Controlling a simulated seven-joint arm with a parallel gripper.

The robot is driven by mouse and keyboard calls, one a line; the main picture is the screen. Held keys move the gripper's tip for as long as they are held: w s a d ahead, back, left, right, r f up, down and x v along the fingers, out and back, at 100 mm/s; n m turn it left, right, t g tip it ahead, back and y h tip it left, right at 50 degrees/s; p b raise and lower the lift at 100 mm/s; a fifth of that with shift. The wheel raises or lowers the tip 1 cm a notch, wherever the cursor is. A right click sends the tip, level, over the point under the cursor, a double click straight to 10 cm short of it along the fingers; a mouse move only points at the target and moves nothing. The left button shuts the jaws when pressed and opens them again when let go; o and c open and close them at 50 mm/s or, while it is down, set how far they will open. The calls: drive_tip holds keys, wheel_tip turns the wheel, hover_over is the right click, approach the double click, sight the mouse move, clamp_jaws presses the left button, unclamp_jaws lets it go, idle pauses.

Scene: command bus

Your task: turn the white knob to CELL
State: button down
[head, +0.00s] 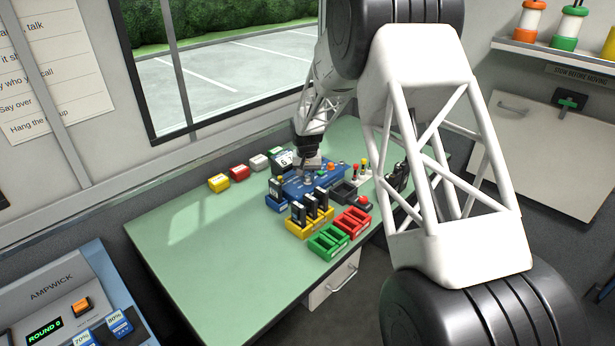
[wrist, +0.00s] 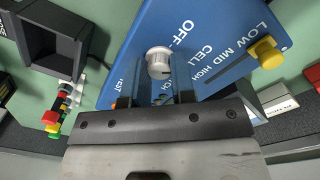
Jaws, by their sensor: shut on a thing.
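The white knob (wrist: 159,62) sits on a blue panel (wrist: 225,35) with OFF, CELL and TEST lettered beside it. My gripper (wrist: 165,78) is at the knob, with its two fingers on either side of it, shut on it. Which label the knob points to is too small to tell. In the head view, my gripper (head: 307,172) is down over the blue panel (head: 325,181), and the knob is small there.
A yellow knob (wrist: 265,48) stands by LOW, MID and HIGH on the panel. A dark open tray (wrist: 50,45) is beside it. Yellow (head: 310,222), red (head: 352,221) and green (head: 328,241) holders stand in front. The green tabletop (head: 200,235) is clear at left.

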sight(307, 178)
drive_tip(key=shift+m, duration=0.4)
drive_tip(key=c, duration=0.9)
unclamp_jaws()
drive_tip(key=shift+c, duration=0.2)
drive_tip(key=shift+r, duration=0.1)
drive_tip(key=shift+a+r, duration=0.1)
drive_tip(key=shift+r, duration=3.75)
